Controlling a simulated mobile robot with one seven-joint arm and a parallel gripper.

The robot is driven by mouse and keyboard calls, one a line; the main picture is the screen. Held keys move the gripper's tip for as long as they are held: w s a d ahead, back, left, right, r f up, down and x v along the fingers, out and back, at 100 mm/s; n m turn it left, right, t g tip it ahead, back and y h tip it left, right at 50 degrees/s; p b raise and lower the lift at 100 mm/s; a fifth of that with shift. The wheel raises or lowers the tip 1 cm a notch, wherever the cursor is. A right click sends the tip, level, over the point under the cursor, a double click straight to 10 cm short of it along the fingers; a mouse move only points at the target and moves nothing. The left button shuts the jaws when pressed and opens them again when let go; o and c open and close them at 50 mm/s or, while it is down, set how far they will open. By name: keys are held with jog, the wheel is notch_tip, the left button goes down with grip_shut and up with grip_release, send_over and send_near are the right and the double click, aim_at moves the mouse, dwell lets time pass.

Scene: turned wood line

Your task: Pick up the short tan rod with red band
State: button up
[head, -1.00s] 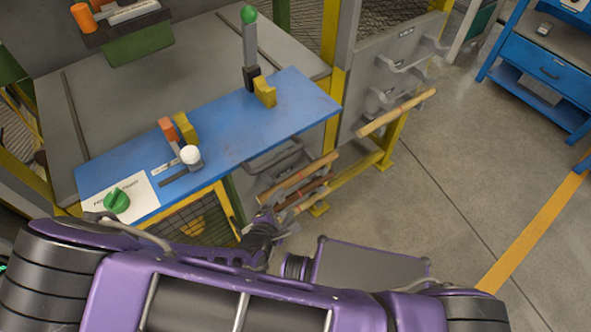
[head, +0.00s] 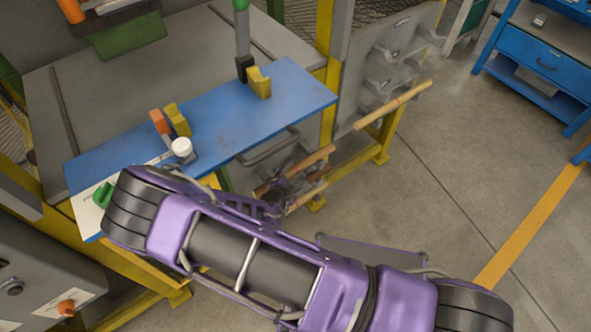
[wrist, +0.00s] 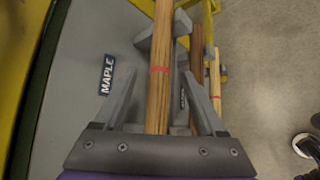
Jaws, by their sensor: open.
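In the wrist view, a tan rod with a red band (wrist: 160,70) runs lengthwise between the spread fingers of my gripper (wrist: 160,88). The gripper is open, and I cannot tell whether a finger touches the rod. A thinner-looking tan rod with a red band (wrist: 215,82) lies farther right, beyond a dark brown rod (wrist: 196,65). In the head view, my gripper (head: 282,190) is at the lower rack, partly hiding the rods there; a tan rod (head: 305,168) shows beside it. Which rod is the short one is unclear.
Grey holders and a MAPLE label (wrist: 107,75) are close to the fingers. A blue-topped bench (head: 225,115) stands left of the rack. The floor (head: 440,180) to the right is clear.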

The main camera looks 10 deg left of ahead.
jog(key=shift+x, duration=1.05)
grip_shut()
